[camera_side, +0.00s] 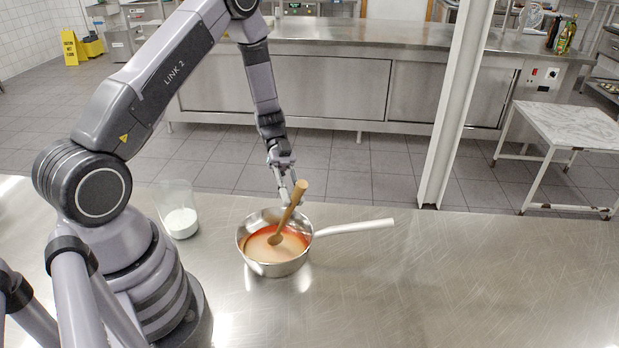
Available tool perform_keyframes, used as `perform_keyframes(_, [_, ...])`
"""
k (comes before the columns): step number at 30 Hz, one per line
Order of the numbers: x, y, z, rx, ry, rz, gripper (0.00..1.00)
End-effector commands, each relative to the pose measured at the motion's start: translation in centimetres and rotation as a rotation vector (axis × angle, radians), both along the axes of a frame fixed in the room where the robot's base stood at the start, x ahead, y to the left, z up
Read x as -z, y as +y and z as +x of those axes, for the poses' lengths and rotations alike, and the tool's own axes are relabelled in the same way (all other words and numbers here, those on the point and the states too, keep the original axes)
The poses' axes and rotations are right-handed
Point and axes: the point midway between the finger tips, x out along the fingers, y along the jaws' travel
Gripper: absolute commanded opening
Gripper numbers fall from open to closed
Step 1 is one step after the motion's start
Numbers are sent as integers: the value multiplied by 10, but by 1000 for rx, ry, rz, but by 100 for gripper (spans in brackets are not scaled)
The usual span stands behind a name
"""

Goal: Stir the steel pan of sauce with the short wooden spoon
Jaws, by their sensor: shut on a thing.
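The steel pan (276,268) stands on the steel counter, with its long handle (355,227) pointing right. Orange-red sauce (262,250) with a paler tan area covers the pan's bottom. The short wooden spoon (288,214) is tilted, its bowl end low in the pan at the sauce and its handle rising up to the right. My gripper (291,197) is shut on the upper part of the spoon's handle, above the far rim of the pan. The handle partly hides the fingers.
A clear glass container (178,200) with white contents stands left of the pan, close to my arm. The steel counter (450,290) is clear to the right and in front. A white post (458,100) rises beyond the counter's back edge.

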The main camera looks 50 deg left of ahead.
Motion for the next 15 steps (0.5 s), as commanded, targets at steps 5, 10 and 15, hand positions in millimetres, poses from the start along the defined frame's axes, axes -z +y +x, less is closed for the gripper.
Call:
perform_keyframes(5, [-13, -5, 2, 1, -3, 0, 0])
perform_keyframes(10, [-26, -11, 3, 1, -2, 1, 0])
perform_keyframes(15, [-39, -16, 4, 2, -2, 0, 0])
